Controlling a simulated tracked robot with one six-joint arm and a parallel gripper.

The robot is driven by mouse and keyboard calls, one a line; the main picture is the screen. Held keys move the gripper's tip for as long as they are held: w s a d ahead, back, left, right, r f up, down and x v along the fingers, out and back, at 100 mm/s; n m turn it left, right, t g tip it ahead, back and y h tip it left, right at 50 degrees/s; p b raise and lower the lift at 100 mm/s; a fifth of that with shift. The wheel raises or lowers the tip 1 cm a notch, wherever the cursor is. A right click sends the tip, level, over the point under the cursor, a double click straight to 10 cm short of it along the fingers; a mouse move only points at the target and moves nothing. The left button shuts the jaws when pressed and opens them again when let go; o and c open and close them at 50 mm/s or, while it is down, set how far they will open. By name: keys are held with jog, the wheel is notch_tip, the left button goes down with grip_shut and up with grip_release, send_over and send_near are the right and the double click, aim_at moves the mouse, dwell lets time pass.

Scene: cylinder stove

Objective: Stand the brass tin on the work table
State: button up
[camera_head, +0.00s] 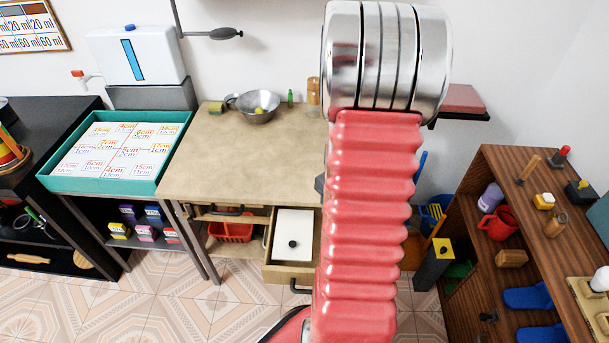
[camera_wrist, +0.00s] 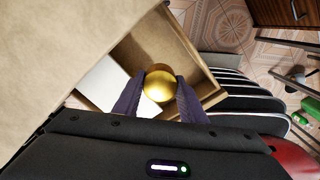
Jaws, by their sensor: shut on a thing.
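The brass tin (camera_wrist: 159,86) shows in the wrist view as a round gold shape between the two dark purple fingers of my gripper (camera_wrist: 160,79). The fingers are shut on it. Behind it is the open wooden drawer (camera_wrist: 196,60); I cannot tell how far the tin is above the drawer floor. The work table (camera_head: 235,165) has a tan top with a large bare middle. Its top also fills the upper left of the wrist view (camera_wrist: 60,45). In the head view my red arm hides the tin, my gripper and the table's right part.
A steel bowl (camera_head: 258,109), a small green bottle (camera_head: 290,98) and a brown cylinder (camera_head: 313,98) stand at the table's back. The pulled-out drawer (camera_head: 289,273) holds a white item with a black knob. A teal tray (camera_head: 116,185) is left; a wooden shelf (camera_head: 498,160) is right.

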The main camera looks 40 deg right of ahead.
jog(key=w+a+r+m, duration=0.3)
jog(key=w+a+m, duration=0.1)
jog(key=w, duration=0.6)
jog(key=w+a+r+m, duration=0.4)
jog(key=w+a+m, duration=0.2)
jog(key=w+a, duration=0.3)
jog(key=w+a+r+m, duration=0.4)
jog(key=w+a, duration=0.5)
jog(key=a, duration=0.8)
jog(key=m, duration=0.2)
jog(key=shift+w+a+m, duration=0.35)
jog(key=shift+w+m, duration=0.05)
